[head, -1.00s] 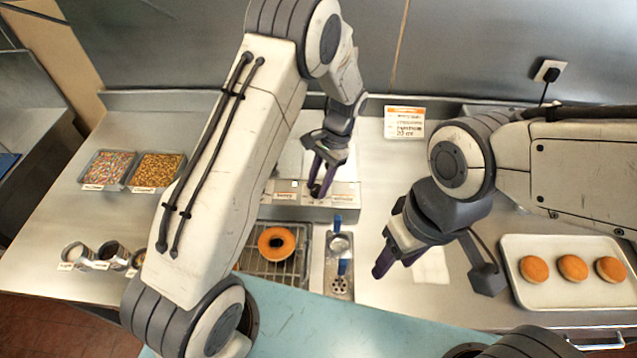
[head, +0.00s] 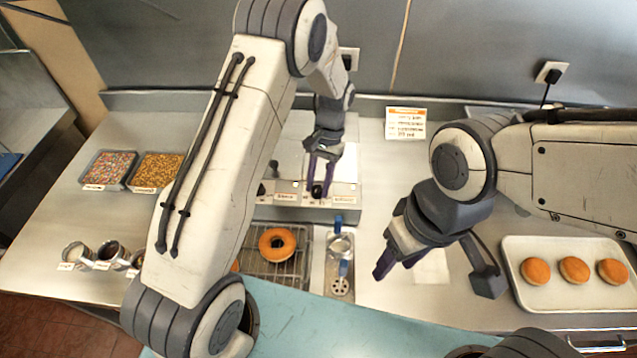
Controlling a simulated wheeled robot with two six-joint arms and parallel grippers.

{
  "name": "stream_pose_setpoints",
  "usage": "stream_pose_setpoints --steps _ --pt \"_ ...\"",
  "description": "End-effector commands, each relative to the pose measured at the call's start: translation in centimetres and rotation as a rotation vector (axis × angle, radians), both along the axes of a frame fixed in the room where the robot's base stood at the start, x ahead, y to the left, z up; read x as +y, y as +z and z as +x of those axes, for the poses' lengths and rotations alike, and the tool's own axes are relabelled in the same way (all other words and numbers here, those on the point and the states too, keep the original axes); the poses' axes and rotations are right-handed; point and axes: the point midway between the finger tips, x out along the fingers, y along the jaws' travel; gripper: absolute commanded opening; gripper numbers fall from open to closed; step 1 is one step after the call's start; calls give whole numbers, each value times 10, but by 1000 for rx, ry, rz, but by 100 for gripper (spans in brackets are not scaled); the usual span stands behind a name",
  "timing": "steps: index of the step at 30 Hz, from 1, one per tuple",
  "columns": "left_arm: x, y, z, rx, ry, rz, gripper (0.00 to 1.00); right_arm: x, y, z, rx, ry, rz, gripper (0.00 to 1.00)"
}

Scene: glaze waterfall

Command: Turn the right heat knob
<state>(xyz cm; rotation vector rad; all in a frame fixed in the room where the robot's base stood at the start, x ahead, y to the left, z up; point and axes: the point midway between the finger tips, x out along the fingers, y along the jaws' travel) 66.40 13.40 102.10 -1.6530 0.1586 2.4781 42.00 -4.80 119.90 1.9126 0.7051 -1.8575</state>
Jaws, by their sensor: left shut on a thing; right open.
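The glaze machine's front panel (head: 345,200) stands behind the wire rack, with small labels and dark knobs on it. A dark knob (head: 262,190) shows at the panel's left part. The right heat knob (head: 317,189) is a dark shape between the fingers of my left gripper (head: 319,190), largely hidden by them. My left gripper reaches down to the panel from above and is shut on this knob. My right gripper (head: 383,270) is open and empty above the counter, right of the machine.
A wire rack (head: 290,281) holds an orange-brown ring donut (head: 277,245). A tray (head: 513,250) of buns is at the right. Topping trays (head: 158,171) and small cups (head: 110,252) are at the left.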

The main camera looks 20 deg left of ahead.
Motion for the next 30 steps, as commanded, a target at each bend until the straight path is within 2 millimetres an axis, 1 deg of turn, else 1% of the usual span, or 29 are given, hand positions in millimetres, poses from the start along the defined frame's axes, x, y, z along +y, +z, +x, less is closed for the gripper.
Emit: stream_pose_setpoints --steps 4,5,6,7,17,20,23,30 --pt "0 1 2 -7 -1 -1 0 0 0 0 0 0 0 50" --pt "0 1 2 -7 -1 -1 43 0 0 0 0 0 0 50" --pt "0 1 2 -7 -1 -1 58 0 0 0 0 0 0 50" --pt "0 1 2 -7 -1 -1 69 0 0 0 0 0 0 50" --pt "0 1 1 -4 -2 -1 69 0 -1 0 0 0 0 50" --pt "-1 7 5 -5 -1 0 69 0 -4 0 0 0 0 50" --pt "-2 20 11 -9 -2 -2 69 0 -11 0 0 -1 0 50" --pt "-6 64 29 -9 -2 -2 69 0 -25 0 0 -3 0 50"
